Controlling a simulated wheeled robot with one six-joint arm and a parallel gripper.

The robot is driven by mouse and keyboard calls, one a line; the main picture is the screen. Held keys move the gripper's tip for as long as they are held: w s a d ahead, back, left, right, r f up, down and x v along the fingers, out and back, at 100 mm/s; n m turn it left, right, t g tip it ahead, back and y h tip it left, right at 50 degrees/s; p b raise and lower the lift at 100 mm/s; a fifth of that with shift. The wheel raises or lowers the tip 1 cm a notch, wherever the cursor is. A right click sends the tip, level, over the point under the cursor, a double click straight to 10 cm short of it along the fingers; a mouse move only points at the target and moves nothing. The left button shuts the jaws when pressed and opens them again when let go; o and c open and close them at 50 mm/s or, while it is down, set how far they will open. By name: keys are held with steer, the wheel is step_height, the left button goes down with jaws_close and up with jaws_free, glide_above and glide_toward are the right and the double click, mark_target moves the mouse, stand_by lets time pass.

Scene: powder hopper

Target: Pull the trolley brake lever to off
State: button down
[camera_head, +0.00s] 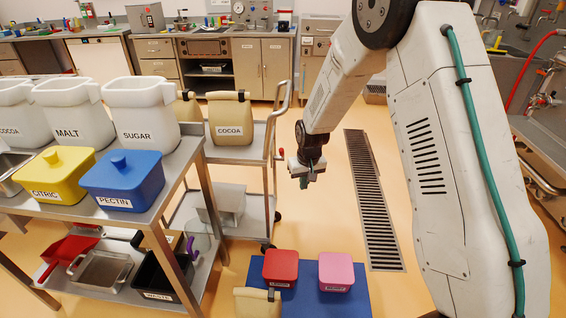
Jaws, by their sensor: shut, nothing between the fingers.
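The steel trolley (228,154) stands left of centre, with an upper and a lower shelf and an upright push handle (287,98) on its right side. A paper sack marked COCOA (230,118) stands on its upper shelf. My gripper (304,183) hangs over the floor just right of the trolley, pointing down. It is shut and empty, and looks apart from the trolley.
A steel table (182,165) at left carries white bins, a yellow CITRIC tub (58,180) and a blue PECTIN tub (122,183). A blue mat (304,300) with a red tub (281,268) and pink tub (336,272) lies in front. A floor drain grate (371,200) runs at right.

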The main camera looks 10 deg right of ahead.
steer(key=w+f+t, duration=0.4)
steer(key=w+f, duration=0.2)
steer(key=f, duration=0.5)
steer(key=w+a+f+t, duration=0.1)
steer(key=w+f+t, duration=0.45)
steer(key=f, duration=0.55)
steer(key=w+f+t, duration=0.4)
steer(key=w+f, duration=0.3)
steer(key=f, duration=0.5)
step_height(320, 180, up, 14)
steer(key=s+t+h, duration=0.1)
steer(key=t, duration=0.9)
steer(key=shift+d+f+n, duration=0.15)
steer(key=shift+f+n, duration=0.1)
steer(key=shift+n, duration=0.05)
